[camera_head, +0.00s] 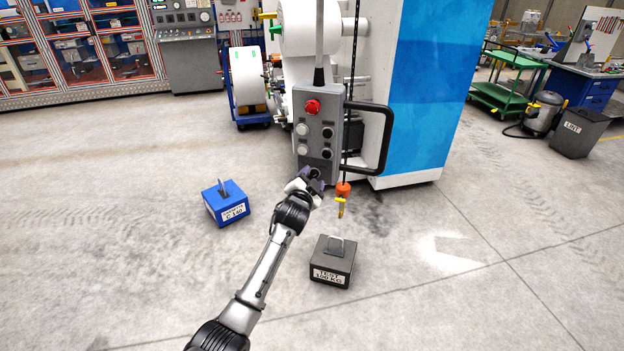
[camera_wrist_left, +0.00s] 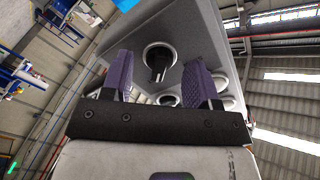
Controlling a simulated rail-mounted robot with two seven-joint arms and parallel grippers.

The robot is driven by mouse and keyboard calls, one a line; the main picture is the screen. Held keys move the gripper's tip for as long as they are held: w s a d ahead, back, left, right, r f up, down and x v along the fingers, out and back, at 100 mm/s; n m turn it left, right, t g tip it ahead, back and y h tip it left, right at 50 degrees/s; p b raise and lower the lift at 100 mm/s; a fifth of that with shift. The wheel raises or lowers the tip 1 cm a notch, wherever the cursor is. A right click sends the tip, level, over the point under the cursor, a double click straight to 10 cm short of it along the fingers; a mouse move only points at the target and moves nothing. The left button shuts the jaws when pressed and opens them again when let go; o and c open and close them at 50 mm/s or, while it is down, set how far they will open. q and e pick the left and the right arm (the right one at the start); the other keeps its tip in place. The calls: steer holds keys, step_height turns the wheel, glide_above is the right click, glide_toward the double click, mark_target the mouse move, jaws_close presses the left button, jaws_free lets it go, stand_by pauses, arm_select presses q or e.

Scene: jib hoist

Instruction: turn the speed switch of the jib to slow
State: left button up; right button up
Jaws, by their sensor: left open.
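The grey jib control pendant (camera_head: 317,125) hangs upright in the middle of the head view, with a red button on top and pale and black round controls below. My left gripper (camera_head: 312,180) is at its lower end. In the left wrist view a black rotary switch in a round pale-rimmed seat (camera_wrist_left: 158,60) lies between the purple fingers of the open left gripper (camera_wrist_left: 160,75). The fingers are either side of it; I cannot tell whether they touch it. Its setting marks are not readable. My right gripper is not in view.
A black handle (camera_head: 383,140) sticks out right of the pendant. An orange and yellow hook (camera_head: 342,195) hangs by a chain beside the pendant. A blue weight block (camera_head: 226,206) and a dark weight block (camera_head: 333,262) stand on the floor. A white and blue cabinet (camera_head: 432,85) is behind.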

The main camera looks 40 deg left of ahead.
arm_select(q)
steer(key=shift+w+a, duration=0.15)
steer(key=shift+w, duration=0.2)
steer(key=c, duration=0.9)
